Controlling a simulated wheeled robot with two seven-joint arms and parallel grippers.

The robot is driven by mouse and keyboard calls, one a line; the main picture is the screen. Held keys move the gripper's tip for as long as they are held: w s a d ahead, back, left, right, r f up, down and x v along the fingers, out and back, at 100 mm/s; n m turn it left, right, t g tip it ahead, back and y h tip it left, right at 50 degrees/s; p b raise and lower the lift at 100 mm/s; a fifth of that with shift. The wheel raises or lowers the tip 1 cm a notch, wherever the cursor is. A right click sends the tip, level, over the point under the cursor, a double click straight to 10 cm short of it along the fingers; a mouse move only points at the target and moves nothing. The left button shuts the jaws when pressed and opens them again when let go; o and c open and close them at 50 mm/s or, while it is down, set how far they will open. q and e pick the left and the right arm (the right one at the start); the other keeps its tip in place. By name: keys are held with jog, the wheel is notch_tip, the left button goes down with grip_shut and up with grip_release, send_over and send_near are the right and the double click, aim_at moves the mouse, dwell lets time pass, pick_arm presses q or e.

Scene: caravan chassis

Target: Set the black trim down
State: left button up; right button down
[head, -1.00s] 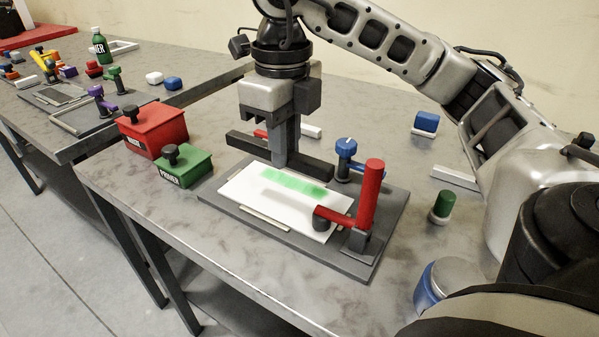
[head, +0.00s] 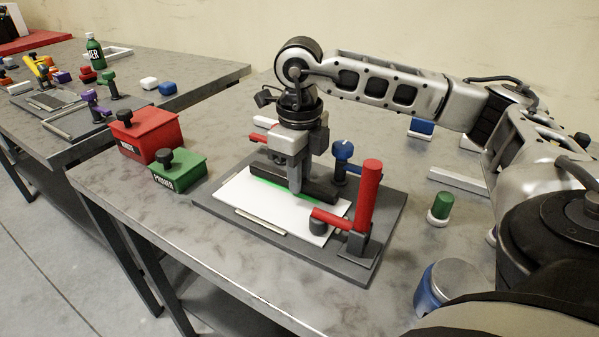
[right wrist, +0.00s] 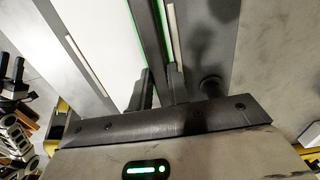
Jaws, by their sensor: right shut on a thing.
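The black trim (head: 321,191) is a long dark bar, level above the green strip (head: 272,187) on the white panel (head: 262,211). It covers most of the strip; a thin green edge shows along it. My right gripper (head: 296,184) is shut on the trim near its middle, pointing down. In the right wrist view the trim (right wrist: 149,32) runs between the fingers, with green on both sides. The trim is at or just above the panel; I cannot tell whether it touches. My left gripper is not in view.
Red (head: 150,138) and green (head: 178,172) boxes stand left. A green-topped stamp (head: 441,206) and a blue jar (head: 450,285) stand right.

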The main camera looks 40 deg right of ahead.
jog(key=shift+f, duration=0.15)
jog(key=c, duration=1.3)
grip_release()
jog(key=shift+c, duration=0.2)
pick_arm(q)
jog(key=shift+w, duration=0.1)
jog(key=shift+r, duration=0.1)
pick_arm(e)
jog(key=shift+r, duration=0.3)
pick_arm(q)
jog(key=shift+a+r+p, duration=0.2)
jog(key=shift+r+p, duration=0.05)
jog(key=shift+p, duration=0.9)
pick_arm(e)
notch_tip(320, 180, up, 12)
